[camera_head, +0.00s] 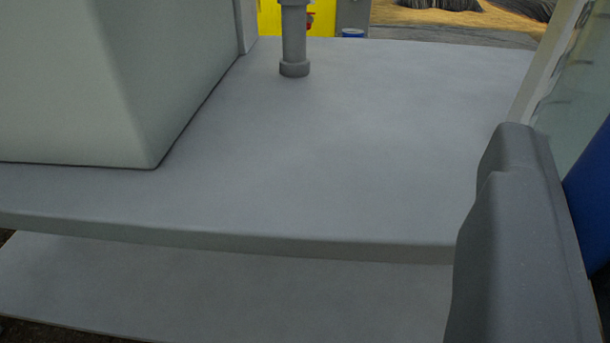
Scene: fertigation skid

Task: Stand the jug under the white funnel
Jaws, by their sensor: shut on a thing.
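One dark grey finger of my gripper (515,235) shows at the lower right; the other finger is out of view. Against its far side, cut off by the right edge, is a pale translucent thing with a white edge and dark marks, which looks like the jug (572,85). A deep blue area shows low in it; I cannot tell whether this is its contents or another thing. My gripper appears shut on it. Its base and handle are hidden. I cannot see the white funnel.
A grey deck (350,150) lies ahead, mostly clear, with a lower ledge (230,285) in front. A large pale box-shaped tank (90,80) fills the left. A grey pipe (294,45) stands at the back. Behind it are a yellow panel (273,18) and a small blue thing (353,33).

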